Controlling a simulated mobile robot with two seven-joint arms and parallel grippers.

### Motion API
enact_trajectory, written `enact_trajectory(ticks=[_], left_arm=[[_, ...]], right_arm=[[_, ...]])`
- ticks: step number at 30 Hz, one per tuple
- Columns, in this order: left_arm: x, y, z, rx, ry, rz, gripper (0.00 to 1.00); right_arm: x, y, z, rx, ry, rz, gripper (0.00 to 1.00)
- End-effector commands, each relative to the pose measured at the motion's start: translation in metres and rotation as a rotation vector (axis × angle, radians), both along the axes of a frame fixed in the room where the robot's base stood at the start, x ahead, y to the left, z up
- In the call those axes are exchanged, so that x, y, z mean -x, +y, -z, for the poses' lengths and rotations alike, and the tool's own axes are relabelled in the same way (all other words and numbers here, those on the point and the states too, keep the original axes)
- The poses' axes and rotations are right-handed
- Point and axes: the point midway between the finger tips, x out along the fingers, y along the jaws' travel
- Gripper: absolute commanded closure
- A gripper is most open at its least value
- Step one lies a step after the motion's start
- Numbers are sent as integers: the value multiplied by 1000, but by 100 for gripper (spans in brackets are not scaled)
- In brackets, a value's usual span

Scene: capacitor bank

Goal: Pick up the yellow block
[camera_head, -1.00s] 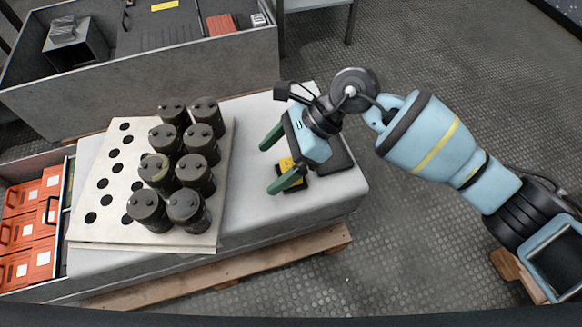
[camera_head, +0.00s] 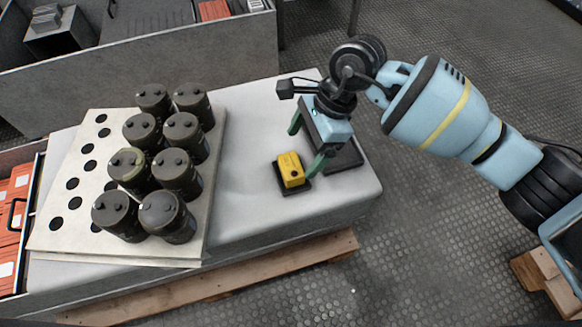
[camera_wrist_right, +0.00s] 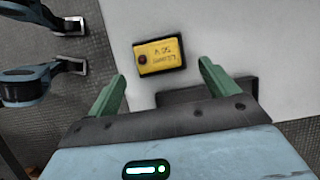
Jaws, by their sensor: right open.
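The yellow block (camera_head: 290,170) sits on a small black base on the grey worktop (camera_head: 245,150), near its right end. It also shows in the right wrist view (camera_wrist_right: 159,54), with a dark round spot and printed marks on its top. My right gripper (camera_head: 304,151) is open and empty, its green fingers apart. In the head view it hangs just behind and right of the block. In the right wrist view the block lies ahead of the gap between the fingertips (camera_wrist_right: 162,73). I cannot tell how high the fingers are. My left gripper is not in view.
Several dark cylindrical capacitors (camera_head: 176,172) stand on a pale board with round holes (camera_head: 65,225), left of the block. A flat dark plate (camera_head: 344,158) lies behind the gripper. Orange boxes (camera_head: 10,225) are at far left. The worktop between board and block is clear.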

Motion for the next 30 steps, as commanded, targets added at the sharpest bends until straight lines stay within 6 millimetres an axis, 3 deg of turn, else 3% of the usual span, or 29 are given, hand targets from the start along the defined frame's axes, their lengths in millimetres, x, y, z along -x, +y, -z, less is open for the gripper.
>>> enact_trajectory(ticks=[3, 11, 21, 28, 30], left_arm=[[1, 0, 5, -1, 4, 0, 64], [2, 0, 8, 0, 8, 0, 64], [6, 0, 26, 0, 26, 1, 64], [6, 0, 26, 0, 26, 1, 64], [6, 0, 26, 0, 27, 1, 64]], right_arm=[[2, 4, 12, 0, 2, 0, 15], [4, 8, 19, -1, 2, 1, 15], [12, 26, 58, 0, 4, 1, 15], [12, 27, 58, -1, 1, 1, 15], [12, 27, 58, -1, 1, 1, 21]])
